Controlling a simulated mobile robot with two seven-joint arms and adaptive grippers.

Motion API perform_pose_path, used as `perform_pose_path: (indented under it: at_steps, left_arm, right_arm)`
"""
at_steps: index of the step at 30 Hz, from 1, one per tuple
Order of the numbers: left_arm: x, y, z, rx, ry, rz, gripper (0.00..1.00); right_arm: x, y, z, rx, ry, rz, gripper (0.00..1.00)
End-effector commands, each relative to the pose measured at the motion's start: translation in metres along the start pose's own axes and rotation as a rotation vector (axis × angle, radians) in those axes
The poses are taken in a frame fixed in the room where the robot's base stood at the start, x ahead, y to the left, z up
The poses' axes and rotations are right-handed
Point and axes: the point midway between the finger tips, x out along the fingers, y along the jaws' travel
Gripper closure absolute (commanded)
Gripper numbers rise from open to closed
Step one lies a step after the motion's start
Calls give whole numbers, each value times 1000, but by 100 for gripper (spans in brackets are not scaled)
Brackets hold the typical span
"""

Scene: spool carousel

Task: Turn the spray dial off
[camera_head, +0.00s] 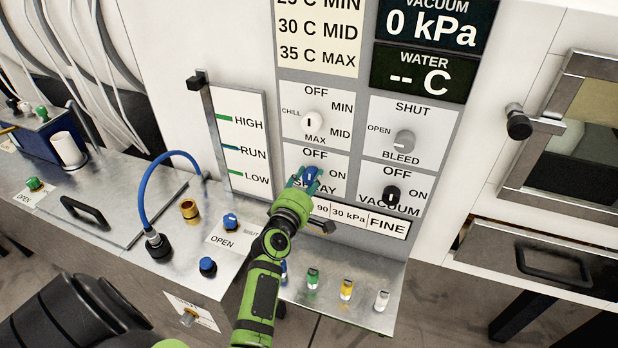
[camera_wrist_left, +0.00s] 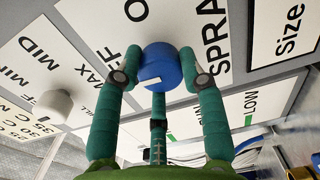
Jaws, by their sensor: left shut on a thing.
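The blue spray dial (camera_head: 310,174) sits on the grey control panel, under an OFF label and left of an ON label. In the left wrist view the dial (camera_wrist_left: 161,66) shows a white mark low on its face; which label it points to is unclear. My left gripper (camera_head: 304,180) is shut on the dial, its teal fingers on either side of it. In the wrist view the left gripper's fingertips (camera_wrist_left: 160,70) touch the dial's sides. The gripper covers part of the SPRAY label in the head view. My right gripper is not in view.
A white chill dial (camera_head: 311,121), a grey bleed dial (camera_head: 404,141) and a black vacuum dial (camera_head: 391,196) are close by. Small coloured spools (camera_head: 346,289) stand on the metal ledge below. A blue hose (camera_head: 145,195) arches at left. A door handle (camera_head: 519,125) sticks out at right.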

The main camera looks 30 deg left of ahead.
Motion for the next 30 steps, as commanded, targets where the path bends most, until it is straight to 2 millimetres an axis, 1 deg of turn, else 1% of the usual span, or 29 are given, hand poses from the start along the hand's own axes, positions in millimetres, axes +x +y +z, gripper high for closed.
perform_pose_path:
  at_steps: [1,9,23,24,25,30]
  left_arm:
    - [1,5,-2,-20,5,9,92]
    - [1,4,-2,-86,3,9,92]
    - [1,4,-2,-97,2,8,92]
    - [1,4,-2,-96,2,8,44]
    - [1,4,-2,-96,2,8,36]
    - [0,2,-1,-95,0,4,36]
  right_arm:
    - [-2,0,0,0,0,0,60]
    - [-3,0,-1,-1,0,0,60]
    - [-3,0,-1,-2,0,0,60]
    - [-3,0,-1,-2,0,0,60]
    - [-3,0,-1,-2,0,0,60]
    - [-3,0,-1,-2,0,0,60]
